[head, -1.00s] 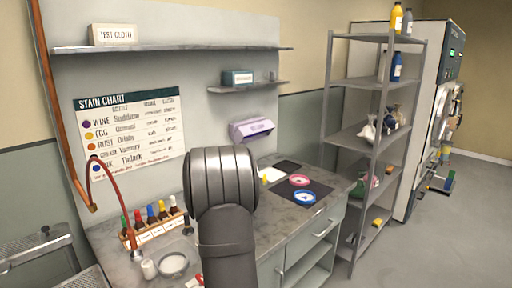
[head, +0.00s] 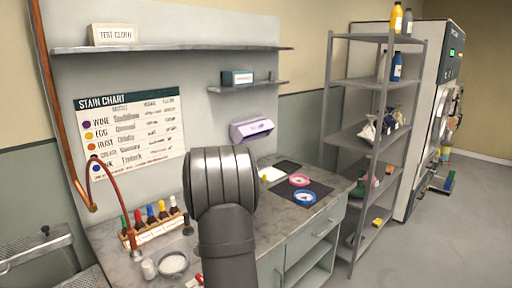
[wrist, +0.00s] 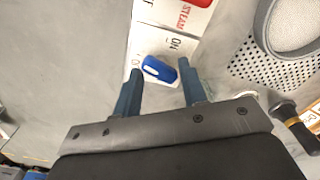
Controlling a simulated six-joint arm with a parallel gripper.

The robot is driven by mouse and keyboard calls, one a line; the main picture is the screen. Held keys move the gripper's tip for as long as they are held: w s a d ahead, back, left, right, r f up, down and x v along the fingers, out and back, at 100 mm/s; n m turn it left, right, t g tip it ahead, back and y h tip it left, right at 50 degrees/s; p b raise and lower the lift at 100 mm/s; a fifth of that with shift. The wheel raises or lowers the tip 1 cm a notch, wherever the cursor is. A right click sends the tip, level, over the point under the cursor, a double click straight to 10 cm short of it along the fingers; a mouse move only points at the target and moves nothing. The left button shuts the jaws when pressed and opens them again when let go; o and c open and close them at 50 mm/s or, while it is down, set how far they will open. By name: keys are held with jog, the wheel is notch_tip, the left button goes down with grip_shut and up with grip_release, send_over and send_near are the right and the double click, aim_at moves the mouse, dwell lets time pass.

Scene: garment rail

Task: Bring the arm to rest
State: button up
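My arm stands in the middle of the head view, in front of the counter, and its gripper end is not visible there. In the wrist view my gripper (wrist: 160,85) shows two blue fingers spread apart with nothing held between them. Beyond the fingertips lies a small blue and white object (wrist: 159,69) on a white printed surface (wrist: 163,42). I cannot tell how far below the fingers it is.
The counter (head: 275,217) carries a rack of dropper bottles (head: 152,231), a white dish (head: 173,263) and pink and blue rings on a dark mat (head: 322,188). A metal shelf unit (head: 366,138) stands at right. A perforated surface (wrist: 270,68) and a black-handled tool (wrist: 294,126) show in the wrist view.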

jog(key=m, duration=0.4)
jog(key=shift+m, duration=0.4)
jog(key=shift+o, duration=0.2)
jog(key=o, duration=0.5)
jog(key=shift+d+r, duration=0.15)
jog(key=shift+r, duration=0.3)
jog(key=shift+s+d+r+m+g+y, duration=0.1)
jog(key=shift+d+r+m+g+y, duration=0.2)
jog(key=shift+d+r+m+g, duration=0.25)
jog(key=shift+s+d+r+m+g+y, duration=0.1)
jog(key=shift+d+r+m+g+y, duration=0.2)
jog(key=shift+r, duration=0.35)
jog(key=w+d+r+m+y, duration=0.1)
jog(key=d+r+m+y, duration=0.1)
jog(key=d+m+y, duration=0.9)
jog(key=a+f+n, duration=0.1)
jog(key=a+f, duration=0.1)
jog(key=a, duration=0.2)
jog(key=a+f+n, duration=0.1)
jog(key=a+f, duration=0.1)
jog(key=a, duration=0.1)
jog(key=a+f+n+t+y, duration=0.1)
jog(key=a+f, duration=0.1)
jog(key=a, duration=0.2)
jog(key=shift+s+a+f, duration=0.2)
jog(key=shift+s+a, duration=0.05)
jog(key=shift+a, duration=0.05)
